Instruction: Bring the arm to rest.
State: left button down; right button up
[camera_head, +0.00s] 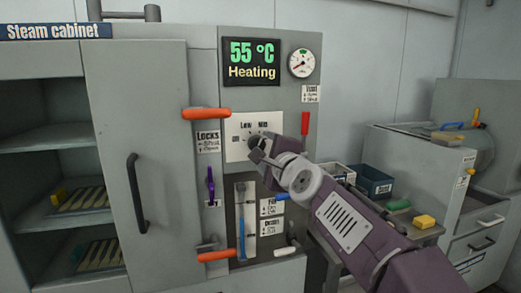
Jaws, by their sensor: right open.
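My right arm reaches in from the lower right, and my right gripper (257,148) is at the rotary knob on the white panel (238,127) of the steam cabinet (205,75). The gripper's fingers and the knob overlap in the picture, so I cannot tell whether they touch. The gripper is open and holds nothing that I can see. The display (252,62) above reads 55 °C Heating. My left gripper is not in view.
Orange-handled locks (206,113) and a red lever (305,124) stick out. A side table at right holds a dark bin (375,183), a yellow block (425,221) and a green item (398,204).

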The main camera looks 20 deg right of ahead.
jog(key=s, duration=0.3)
notch_tip(320, 180, down, 28)
jog(key=s+a+r+n+g, duration=0.1)
jog(key=s+a+n+g, duration=0.1)
jog(key=n+g, duration=0.4)
jog(key=s+d+f+n+g, duration=0.2)
jog(key=s+f+n+g, duration=1)
jog(key=s+f, duration=0.9)
notch_tip(320, 180, up, 20)
jog(key=s+n+t+p, duration=0.1)
jog(key=n+p, duration=0.1)
jog(key=p, duration=1.6)
jog(key=shift+f+n+t+p, duration=0.15)
jog(key=shift+n+t+p, duration=0.15)
jog(key=shift+p, duration=0.05)
